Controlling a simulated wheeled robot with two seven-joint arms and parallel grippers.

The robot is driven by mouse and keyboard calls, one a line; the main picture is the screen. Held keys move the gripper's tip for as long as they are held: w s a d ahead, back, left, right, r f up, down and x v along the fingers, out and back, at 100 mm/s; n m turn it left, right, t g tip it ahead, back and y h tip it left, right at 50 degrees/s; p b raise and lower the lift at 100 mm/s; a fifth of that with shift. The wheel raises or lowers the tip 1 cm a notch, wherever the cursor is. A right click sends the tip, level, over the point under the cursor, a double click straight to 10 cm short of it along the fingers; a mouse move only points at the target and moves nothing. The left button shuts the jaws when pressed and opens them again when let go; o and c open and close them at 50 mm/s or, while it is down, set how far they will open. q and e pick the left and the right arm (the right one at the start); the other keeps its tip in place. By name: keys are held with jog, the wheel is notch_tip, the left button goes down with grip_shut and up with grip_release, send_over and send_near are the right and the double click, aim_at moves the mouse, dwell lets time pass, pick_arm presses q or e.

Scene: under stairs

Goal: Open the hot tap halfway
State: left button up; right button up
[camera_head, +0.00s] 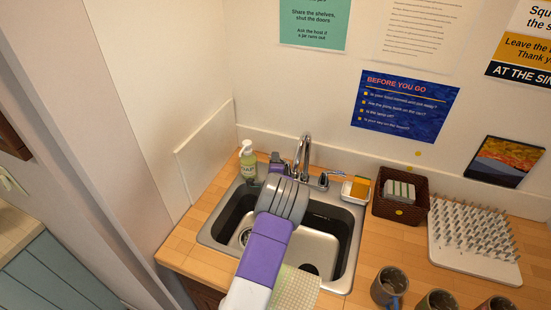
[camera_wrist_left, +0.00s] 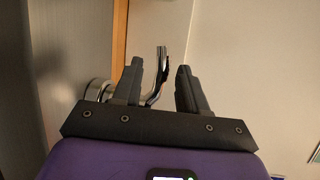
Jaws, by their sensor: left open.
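That gripper reaches over the sink to just left of the spout. In the left wrist view the gripper (camera_wrist_left: 160,84) is open, its two dark fingers apart. A curved chrome part of the tap (camera_wrist_left: 160,72) shows in the gap between them; I cannot tell whether either finger touches it. No hot or cold mark is legible.
The steel sink (camera_head: 345,215) is set in a wooden counter (camera_head: 190,233). A soap bottle (camera_head: 248,162) stands close left of the gripper. To the right are a sponge holder (camera_head: 356,188), a wicker basket (camera_head: 400,209), a spiked drying rack (camera_head: 470,240) and mugs (camera_head: 389,286).

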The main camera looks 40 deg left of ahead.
pick_arm(q)
jog(key=shift+x, duration=1.5)
jog(key=shift+c, duration=0.3)
grip_shut()
